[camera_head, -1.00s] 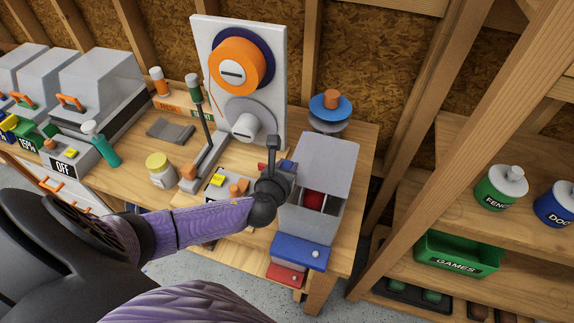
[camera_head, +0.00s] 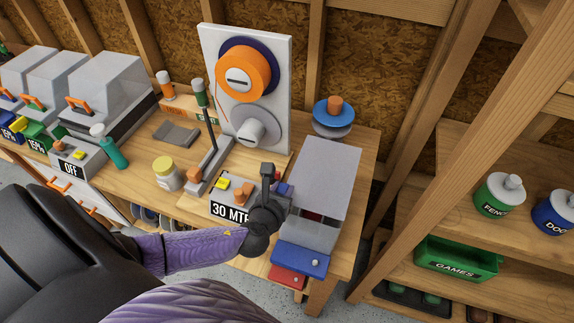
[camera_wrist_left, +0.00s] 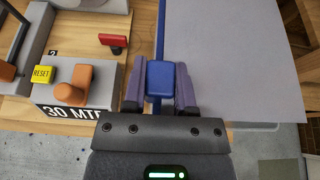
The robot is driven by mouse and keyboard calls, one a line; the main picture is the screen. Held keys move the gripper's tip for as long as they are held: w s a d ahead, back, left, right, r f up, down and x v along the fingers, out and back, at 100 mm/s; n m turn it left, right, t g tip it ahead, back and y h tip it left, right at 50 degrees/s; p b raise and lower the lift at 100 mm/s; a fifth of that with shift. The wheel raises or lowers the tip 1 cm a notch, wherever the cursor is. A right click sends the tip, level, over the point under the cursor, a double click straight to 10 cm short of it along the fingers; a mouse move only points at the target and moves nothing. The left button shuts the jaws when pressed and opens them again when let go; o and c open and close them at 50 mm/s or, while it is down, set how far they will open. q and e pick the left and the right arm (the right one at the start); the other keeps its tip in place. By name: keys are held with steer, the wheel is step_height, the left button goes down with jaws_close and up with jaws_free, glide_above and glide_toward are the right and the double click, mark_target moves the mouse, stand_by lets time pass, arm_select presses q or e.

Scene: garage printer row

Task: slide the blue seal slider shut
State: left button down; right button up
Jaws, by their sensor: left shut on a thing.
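The blue seal slider (camera_wrist_left: 160,75) is a small blue block on a thin blue bar along the left edge of a grey box. My left gripper (camera_wrist_left: 160,95) is shut on this block, one purple finger on each side. In the head view my left gripper (camera_head: 275,192) is at the left side of the grey box (camera_head: 304,236), and its wrist hides most of the slider. The flat grey lid panel (camera_head: 325,175) covers most of the box's opening. A narrow dark gap with a little red shows at its front edge. My right gripper is not in view.
A blue drawer (camera_head: 299,259) and a red drawer (camera_head: 287,276) stick out at the box's front. Left of my gripper is a control block (camera_head: 232,211) marked 30 MT. A tall spool panel (camera_head: 272,130) stands behind. Shelves (camera_head: 440,190) are to the right.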

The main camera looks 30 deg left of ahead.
arm_select(q)
steer(key=shift+c, duration=2)
jaws_free()
steer(key=p+v, duration=0.1)
steer(key=v, duration=0.9)
steer(key=shift+p, duration=0.35)
steer(key=shift+f, duration=0.1)
